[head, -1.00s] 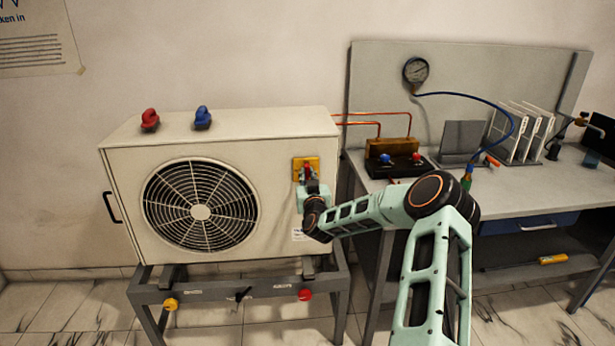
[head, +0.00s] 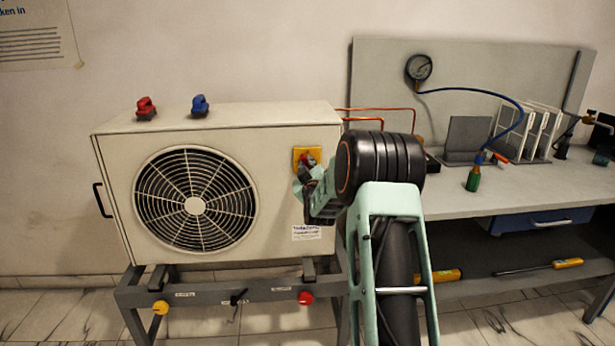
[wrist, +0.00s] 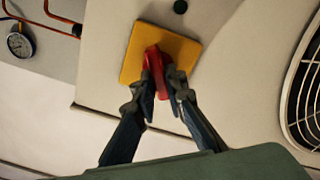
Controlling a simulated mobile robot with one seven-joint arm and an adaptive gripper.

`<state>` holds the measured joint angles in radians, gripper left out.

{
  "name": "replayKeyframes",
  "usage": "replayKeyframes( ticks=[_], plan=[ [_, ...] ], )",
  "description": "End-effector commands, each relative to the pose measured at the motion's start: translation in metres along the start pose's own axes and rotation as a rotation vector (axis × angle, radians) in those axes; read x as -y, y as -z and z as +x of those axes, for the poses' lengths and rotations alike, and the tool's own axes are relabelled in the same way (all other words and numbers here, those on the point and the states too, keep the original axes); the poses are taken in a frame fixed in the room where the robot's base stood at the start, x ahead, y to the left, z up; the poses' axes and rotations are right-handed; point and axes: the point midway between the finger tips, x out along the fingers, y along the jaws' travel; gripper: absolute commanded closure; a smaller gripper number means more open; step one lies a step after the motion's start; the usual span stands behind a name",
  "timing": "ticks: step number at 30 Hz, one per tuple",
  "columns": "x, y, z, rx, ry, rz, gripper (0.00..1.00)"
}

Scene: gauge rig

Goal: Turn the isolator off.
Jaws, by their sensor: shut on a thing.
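The isolator is a yellow plate (head: 316,153) with a red handle (head: 307,158) on the upper right of the cream fan unit's front. In the wrist view the yellow plate (wrist: 180,48) looks tilted, and the red handle (wrist: 154,65) stands out from its middle. My gripper (wrist: 159,84) is shut on the red handle, one finger on each side of it. In the head view my gripper (head: 306,172) and arm cover part of the plate and handle.
The fan unit (head: 270,190) stands on a grey frame with yellow, black and red knobs. Red and blue caps (head: 146,108) sit on top. The bench (head: 520,185) at right holds racks and a bottle; a gauge (head: 419,67) hangs behind. My arm hides part of the bench.

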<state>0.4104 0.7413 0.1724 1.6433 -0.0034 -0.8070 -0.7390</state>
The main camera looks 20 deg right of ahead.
Motion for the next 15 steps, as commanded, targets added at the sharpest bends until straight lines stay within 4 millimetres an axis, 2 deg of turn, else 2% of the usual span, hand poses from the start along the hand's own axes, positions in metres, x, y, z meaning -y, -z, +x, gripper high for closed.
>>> replayKeyframes(
  ticks=[1, 15],
  plan=[
    [0.0049, -0.0026, 0.0001, -0.005, -0.001, -0.048, 1.0],
    [0.0078, -0.0046, -0.0001, -0.002, -0.001, -0.493, 1.0]
  ],
)
